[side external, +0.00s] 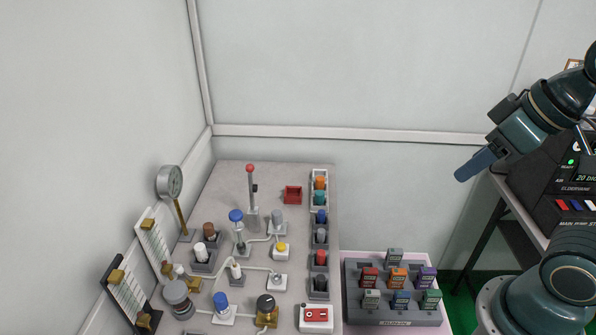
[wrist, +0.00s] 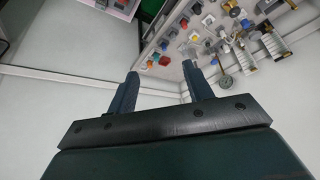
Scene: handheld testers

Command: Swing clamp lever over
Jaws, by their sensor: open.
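An upright lever with a red ball knob (side external: 250,169) stands near the back of the grey bench in the side view. It is the plainest lever in sight; I cannot tell for sure that it is the clamp lever. It cannot be picked out in the wrist view. My gripper (side external: 471,168) hangs at the right, high up and well away from the bench, pointing down and left. In the wrist view its two fingers (wrist: 161,85) stand apart with nothing between them.
Walls close the left and back.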

